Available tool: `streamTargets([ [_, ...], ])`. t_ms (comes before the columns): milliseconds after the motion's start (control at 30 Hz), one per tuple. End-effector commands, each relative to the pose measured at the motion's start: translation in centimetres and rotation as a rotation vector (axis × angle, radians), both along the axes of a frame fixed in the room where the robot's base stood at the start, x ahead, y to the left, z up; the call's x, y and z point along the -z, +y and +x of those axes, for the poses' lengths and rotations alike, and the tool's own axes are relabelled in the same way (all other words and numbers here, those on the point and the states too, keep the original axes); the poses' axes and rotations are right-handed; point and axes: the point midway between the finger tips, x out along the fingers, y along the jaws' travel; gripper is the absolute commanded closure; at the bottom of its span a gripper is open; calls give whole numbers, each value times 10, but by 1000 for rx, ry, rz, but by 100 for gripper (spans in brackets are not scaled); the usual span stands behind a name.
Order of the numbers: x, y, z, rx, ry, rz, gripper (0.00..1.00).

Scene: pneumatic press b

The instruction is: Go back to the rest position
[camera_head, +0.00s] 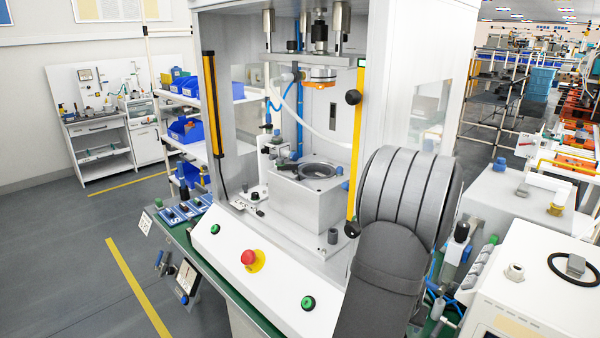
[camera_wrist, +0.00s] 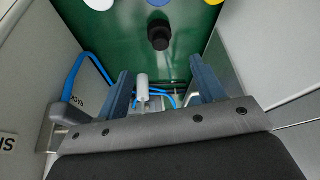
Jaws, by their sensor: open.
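My gripper (camera_wrist: 160,66) shows in the wrist view with its two blue-grey fingers spread apart and nothing held between them. A green surface (camera_wrist: 130,45) lies beyond the fingertips, with a black knob-like part (camera_wrist: 159,37) on it. A white cylinder (camera_wrist: 142,87) and blue hoses show in the gap between the fingers, apparently beyond them. In the head view, my grey arm (camera_head: 408,190) stands at the right front of the white press (camera_head: 410,60). My gripper is hidden there behind the arm or out of frame.
The press's open bay holds a block with a round fixture (camera_head: 316,170) under an orange-tipped ram (camera_head: 320,75). The front panel carries a red button (camera_head: 249,258) and green buttons. White machine housings (camera_head: 540,285) stand close at right. In the wrist view, grey walls flank the gripper.

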Motion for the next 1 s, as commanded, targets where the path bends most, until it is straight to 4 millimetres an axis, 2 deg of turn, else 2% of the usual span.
streamTargets([
  [33, 12, -1, 2, 0, 8, 5, 38],
  [800, 111, -24, 37, 0, 7, 4, 38],
  [833, 112, -24, 37, 0, 5, 3, 38],
  [900, 94, -24, 38, 0, 0, 0, 38],
  [1000, 79, -24, 38, 1, 0, 0, 38],
])
